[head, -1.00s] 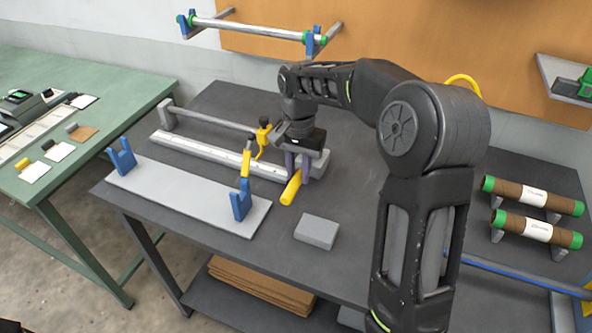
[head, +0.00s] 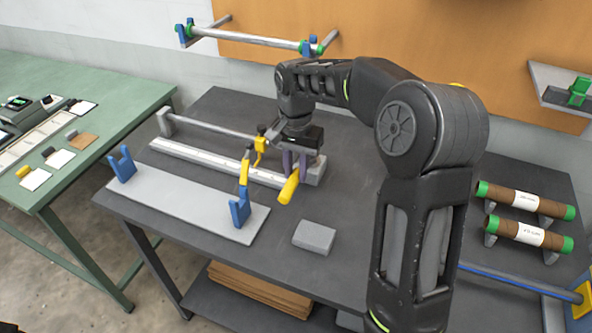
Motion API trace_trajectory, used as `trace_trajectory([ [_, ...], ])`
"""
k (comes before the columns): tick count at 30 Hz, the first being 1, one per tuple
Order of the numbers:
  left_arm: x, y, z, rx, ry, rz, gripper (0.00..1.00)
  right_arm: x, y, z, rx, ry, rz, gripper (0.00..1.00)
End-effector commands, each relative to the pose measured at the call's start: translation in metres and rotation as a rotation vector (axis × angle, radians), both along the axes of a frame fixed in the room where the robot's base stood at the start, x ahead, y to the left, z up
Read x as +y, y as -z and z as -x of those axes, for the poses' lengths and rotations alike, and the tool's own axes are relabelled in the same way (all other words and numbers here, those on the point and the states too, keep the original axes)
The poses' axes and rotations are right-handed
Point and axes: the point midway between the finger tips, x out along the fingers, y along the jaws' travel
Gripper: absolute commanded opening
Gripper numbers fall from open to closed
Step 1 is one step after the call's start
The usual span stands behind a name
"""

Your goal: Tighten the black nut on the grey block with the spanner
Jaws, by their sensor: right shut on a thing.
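My right gripper (head: 295,164) reaches down at the right end of the long press on the dark table. It is shut on a tool with a yellow handle (head: 289,187), which looks like the spanner. The handle points toward the front of the table, and its head is hidden behind the fingers. A grey end block (head: 316,174) of the press stands just right of the fingers. I cannot make out the black nut; the gripper may cover it. My left gripper is not in view.
Yellow levers (head: 244,172) stand left of the gripper. A pale plate (head: 185,205) with blue cradles (head: 240,210) lies in front. A loose grey block (head: 314,237) lies nearer the front edge. Brown rolls (head: 527,232) rest at the right.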

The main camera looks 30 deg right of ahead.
Motion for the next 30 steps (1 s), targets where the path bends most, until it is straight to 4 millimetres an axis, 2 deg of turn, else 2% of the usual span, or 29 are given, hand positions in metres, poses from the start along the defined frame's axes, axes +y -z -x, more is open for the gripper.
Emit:
trace_trajectory([
  [10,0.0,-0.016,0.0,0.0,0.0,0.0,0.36,0.0,-0.02,0.0,0.0,0.0,0.0,0.0],
  [30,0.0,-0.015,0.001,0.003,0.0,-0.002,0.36,0.0,-0.02,0.0,0.0,0.0,0.0,0.0],
])
